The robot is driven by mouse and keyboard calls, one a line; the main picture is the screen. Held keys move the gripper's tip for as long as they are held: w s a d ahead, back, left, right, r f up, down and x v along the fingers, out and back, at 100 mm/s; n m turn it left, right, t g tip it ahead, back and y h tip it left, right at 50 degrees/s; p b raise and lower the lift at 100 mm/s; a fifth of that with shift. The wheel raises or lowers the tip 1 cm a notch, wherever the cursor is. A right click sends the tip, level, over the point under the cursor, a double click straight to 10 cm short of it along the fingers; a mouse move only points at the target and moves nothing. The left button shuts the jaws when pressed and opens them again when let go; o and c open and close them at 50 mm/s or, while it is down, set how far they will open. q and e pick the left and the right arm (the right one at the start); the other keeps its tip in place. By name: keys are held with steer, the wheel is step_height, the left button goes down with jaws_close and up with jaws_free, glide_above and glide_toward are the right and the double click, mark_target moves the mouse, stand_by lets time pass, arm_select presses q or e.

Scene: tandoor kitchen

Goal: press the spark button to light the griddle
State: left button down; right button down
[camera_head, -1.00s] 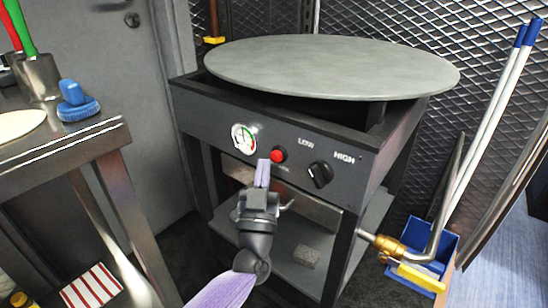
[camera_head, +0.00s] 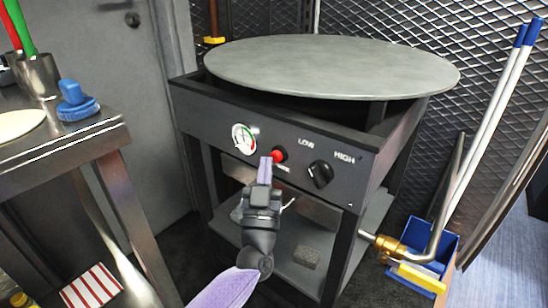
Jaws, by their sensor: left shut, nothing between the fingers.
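The red spark button (camera_head: 279,155) is on the dark front panel of the griddle stand (camera_head: 220,125), between a round gauge (camera_head: 243,139) and a black knob (camera_head: 320,174) under the words LOW and HIGH. The round grey griddle plate (camera_head: 330,66) lies on top. My left gripper (camera_head: 265,160) is shut and empty, its lilac fingertips just left of the button and overlapping its lower left edge in the picture. I cannot tell whether they touch it. The label under the button is partly hidden. My right gripper is not in view.
A steel table (camera_head: 85,135) with a blue brush (camera_head: 77,102) and a utensil pot (camera_head: 40,77) stands at the left. A brass valve and pipe (camera_head: 388,246) stick out at the stand's lower right, near a blue bucket (camera_head: 440,240). Mop handles lean against the mesh wall.

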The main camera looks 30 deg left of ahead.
arm_select(q)
steer(key=shift+w, duration=0.5)
stand_by(0.5)
steer(key=shift+s+p, duration=0.5)
steer(key=shift+s, duration=0.45)
